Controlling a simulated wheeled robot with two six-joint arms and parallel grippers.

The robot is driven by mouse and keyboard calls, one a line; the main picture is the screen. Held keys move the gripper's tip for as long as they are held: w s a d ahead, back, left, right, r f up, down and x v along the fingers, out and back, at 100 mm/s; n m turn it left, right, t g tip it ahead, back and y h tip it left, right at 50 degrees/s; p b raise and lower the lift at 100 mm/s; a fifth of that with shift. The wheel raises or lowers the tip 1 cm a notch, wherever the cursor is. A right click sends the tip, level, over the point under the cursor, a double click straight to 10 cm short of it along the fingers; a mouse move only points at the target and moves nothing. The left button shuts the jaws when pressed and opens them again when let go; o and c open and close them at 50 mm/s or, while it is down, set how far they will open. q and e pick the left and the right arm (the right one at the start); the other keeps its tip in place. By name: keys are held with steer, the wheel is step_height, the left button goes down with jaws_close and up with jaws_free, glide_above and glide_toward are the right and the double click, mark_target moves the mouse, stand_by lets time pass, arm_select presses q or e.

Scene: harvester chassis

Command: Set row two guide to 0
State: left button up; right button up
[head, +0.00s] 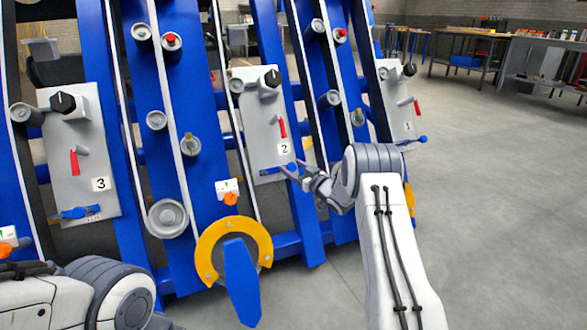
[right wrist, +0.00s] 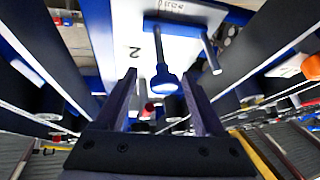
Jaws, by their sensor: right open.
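The row two panel (head: 257,135) is a grey plate marked 2 in the middle of the head view. It carries a black knob (head: 271,78), a red lever (head: 283,128) and a blue guide lever at its lower edge, partly hidden by my right gripper. My right gripper (head: 291,173) is open at that lower edge. In the right wrist view, the blue guide lever (right wrist: 165,78) has its wide end between the open fingers (right wrist: 159,73), apart from both. Its scale is partly cut off at the top, and I cannot read the setting. My left gripper is out of view.
The row three panel (head: 82,150) stands to the left and the row one panel (head: 397,105) to the right. A yellow and blue wheel part (head: 240,262) sits below. The floor (head: 500,220) at right is clear, with workbenches (head: 465,55) behind.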

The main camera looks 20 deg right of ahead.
steer(key=p+v, duration=0.5)
steer(key=v, duration=0.5)
steer(key=shift+s, duration=0.25)
